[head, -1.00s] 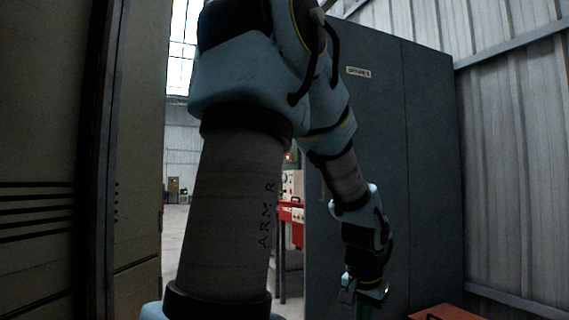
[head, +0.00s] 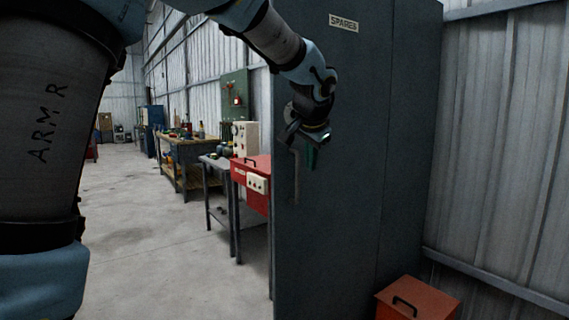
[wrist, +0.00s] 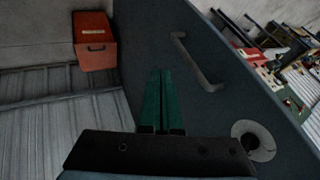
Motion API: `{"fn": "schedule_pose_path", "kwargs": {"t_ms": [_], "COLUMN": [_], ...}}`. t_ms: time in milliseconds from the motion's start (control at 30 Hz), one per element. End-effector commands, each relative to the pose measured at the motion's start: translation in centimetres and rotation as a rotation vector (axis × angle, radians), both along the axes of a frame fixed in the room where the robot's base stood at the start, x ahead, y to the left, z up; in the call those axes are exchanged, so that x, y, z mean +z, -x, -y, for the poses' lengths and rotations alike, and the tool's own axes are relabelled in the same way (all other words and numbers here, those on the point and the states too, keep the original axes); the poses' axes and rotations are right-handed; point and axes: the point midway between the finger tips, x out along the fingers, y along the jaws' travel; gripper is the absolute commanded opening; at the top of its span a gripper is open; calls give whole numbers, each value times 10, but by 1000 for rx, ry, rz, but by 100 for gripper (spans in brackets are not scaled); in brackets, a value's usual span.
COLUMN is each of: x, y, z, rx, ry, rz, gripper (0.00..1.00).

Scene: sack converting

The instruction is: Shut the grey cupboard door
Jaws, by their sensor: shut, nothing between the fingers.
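The grey cupboard door (head: 335,230) fills the middle of the head view, under a SPARES label (head: 343,22). Its upright bar handle (head: 295,175) is near its left edge and also shows in the wrist view (wrist: 199,62). A vertical seam runs down the grey panels to the right. No inside of the cupboard shows, and I cannot tell how far the door stands open. My gripper (head: 312,158) is shut and empty in front of the door, close to the handle's upper end. Its green fingers (wrist: 158,100) point along the panel beside the handle, not around it. Contact is unclear.
A red-orange box (head: 418,298) with a black handle sits low at the right, by the corrugated wall (head: 500,150). A red machine (head: 252,180) and a workbench (head: 185,150) stand beyond the door's left edge. The concrete floor (head: 150,240) at left is open.

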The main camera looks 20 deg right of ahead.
Motion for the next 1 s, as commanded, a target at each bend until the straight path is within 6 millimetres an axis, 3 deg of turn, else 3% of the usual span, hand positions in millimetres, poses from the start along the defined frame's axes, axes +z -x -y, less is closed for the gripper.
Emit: {"fn": "schedule_pose_path", "kwargs": {"t_ms": [500,733,1000], "x": [-78,-76,-78], "y": [-50,-81,-90], "z": [26,21,19], "rx": [1,4,1], "ry": [-5,-2,-1], "rz": [-5,-2,-2], "gripper": [0,0,0]}}
